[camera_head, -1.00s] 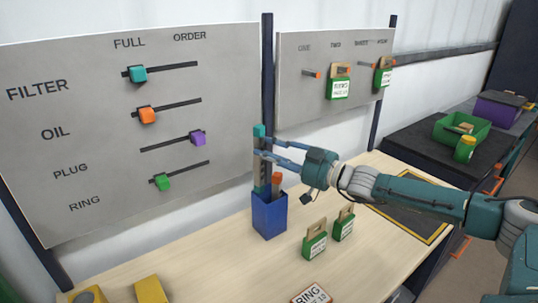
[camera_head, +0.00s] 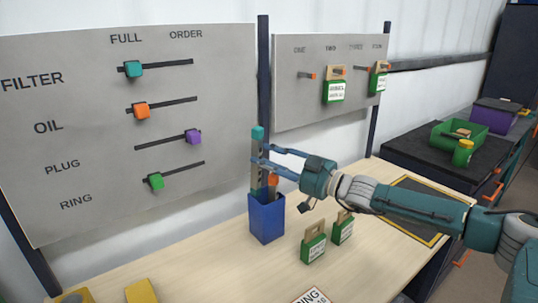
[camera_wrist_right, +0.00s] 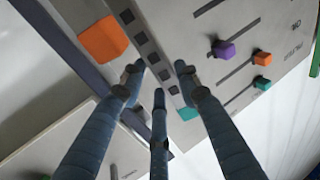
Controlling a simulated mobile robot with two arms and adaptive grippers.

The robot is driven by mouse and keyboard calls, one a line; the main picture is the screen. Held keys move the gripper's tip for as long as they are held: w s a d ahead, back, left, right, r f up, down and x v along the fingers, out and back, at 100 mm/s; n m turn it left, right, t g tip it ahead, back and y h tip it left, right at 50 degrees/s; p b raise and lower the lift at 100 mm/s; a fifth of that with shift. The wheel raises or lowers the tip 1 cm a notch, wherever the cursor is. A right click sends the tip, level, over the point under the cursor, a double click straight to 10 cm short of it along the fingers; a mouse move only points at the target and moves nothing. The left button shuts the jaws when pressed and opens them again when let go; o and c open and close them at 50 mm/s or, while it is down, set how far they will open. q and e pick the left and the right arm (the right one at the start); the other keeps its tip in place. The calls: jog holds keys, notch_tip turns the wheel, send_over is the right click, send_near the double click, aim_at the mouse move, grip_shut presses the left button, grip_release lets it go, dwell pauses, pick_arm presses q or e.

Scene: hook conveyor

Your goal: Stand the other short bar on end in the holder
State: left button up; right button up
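A grey short bar with dark square holes and a teal end (camera_head: 257,133) stands on end in the blue holder (camera_head: 266,220), its lower part hidden inside. An orange-ended bar (camera_head: 272,180) stands beside it in the holder, lower. My right gripper (camera_head: 260,154) is at the teal-ended bar above the holder, its fingers spread on either side. In the right wrist view the holed bar (camera_wrist_right: 154,62) passes between the separated fingertips (camera_wrist_right: 158,76); its teal end (camera_wrist_right: 188,113) and the orange end (camera_wrist_right: 103,40) also show. Contact with the bar is unclear. My left gripper is out of view.
A slider board (camera_head: 95,120) stands behind at the left. A hook board (camera_head: 300,105) carries green tags. Two green tags (camera_head: 313,246) stand on the bench right of the holder. A RING card (camera_head: 312,298) lies in front. Yellow pieces (camera_head: 140,291) lie front left.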

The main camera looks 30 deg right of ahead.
aim_at(260, 174)
jog(key=o, duration=0.4)
jog(key=shift+g, duration=0.4)
jog(key=f, duration=0.5)
jog(key=shift+w+a, duration=0.15)
jog(key=shift+a, duration=0.1)
jog(key=shift+w+a+f, duration=0.1)
jog(key=shift+w+f, duration=0.2)
jog(key=shift+w, duration=0.05)
jog(key=s+d+r, duration=0.3)
jog(key=s+d, duration=0.2)
jog(key=s, duration=0.5)
jog(key=shift+s+d, duration=0.15)
jog(key=shift+d, duration=0.2)
